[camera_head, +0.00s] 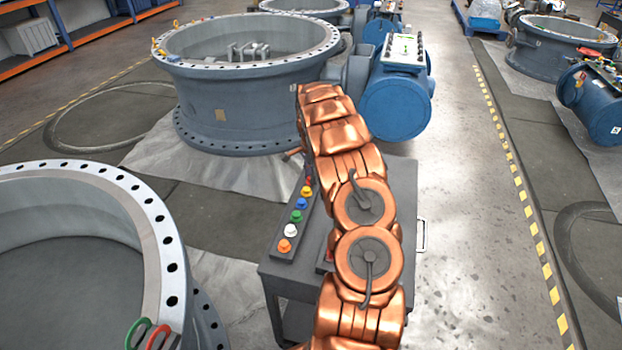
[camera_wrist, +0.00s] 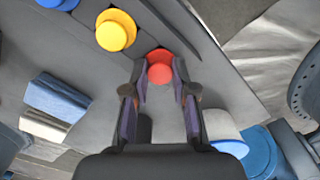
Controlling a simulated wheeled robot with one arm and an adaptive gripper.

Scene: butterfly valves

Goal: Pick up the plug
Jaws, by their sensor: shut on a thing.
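A red plug (camera_wrist: 160,68) sits between the two fingertips of my gripper (camera_wrist: 159,82) in the wrist view. My gripper is shut on it, with a finger on each side. Whether the plug is seated in the dark rack or lifted off it cannot be told. A small red spot (camera_head: 309,181) shows beside my arm in the head view, at the far end of the plug row. My gripper itself is hidden behind my copper-coloured arm there. A yellow plug (camera_wrist: 115,31) stands close by in the wrist view.
The dark rack (camera_head: 288,257) on the grey cart (camera_head: 285,284) also holds yellow, blue (camera_head: 301,203), green (camera_head: 296,216), white (camera_head: 290,230) and orange (camera_head: 284,245) plugs. Large valve rings (camera_head: 221,112) stand behind and at left. Open floor (camera_head: 462,215) lies to the right.

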